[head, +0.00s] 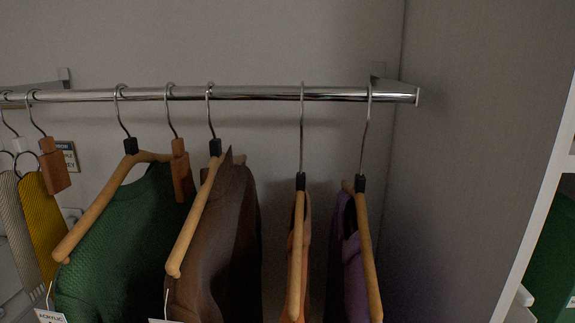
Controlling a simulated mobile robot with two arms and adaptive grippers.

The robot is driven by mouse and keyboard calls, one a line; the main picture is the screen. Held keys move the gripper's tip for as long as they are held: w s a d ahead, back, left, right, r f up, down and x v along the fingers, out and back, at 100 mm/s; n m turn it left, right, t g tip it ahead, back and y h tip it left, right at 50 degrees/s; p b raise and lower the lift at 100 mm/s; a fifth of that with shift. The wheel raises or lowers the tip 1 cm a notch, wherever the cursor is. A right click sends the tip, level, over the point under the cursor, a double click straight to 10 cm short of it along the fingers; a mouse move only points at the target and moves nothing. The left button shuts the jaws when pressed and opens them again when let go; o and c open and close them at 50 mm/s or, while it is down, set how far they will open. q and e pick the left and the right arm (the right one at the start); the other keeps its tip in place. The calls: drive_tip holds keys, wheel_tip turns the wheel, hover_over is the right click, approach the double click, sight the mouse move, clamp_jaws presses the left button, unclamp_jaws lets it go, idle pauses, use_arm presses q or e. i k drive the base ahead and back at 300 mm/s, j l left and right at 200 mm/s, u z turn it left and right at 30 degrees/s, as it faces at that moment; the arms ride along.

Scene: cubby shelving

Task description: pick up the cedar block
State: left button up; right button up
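Two reddish-brown wooden blocks that look like cedar hang by metal hooks from the chrome rail (255,94) in the head view. One block (181,172) hangs between the green garment's hanger and the brown garment's hanger, close to the green garment. The other block (54,167) hangs farther left, beside the yellow cloth, slightly tilted. Neither of my grippers shows in this view.
A green knit (125,240), a brown garment (225,235), an orange one (305,240) and a purple one (350,260) hang on wooden hangers. Yellow cloth (40,225) hangs at left. A grey side panel (470,150) bounds the right. Rail gaps lie between the hooks.

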sight(53, 164)
drive_tip(key=u, duration=1.25)
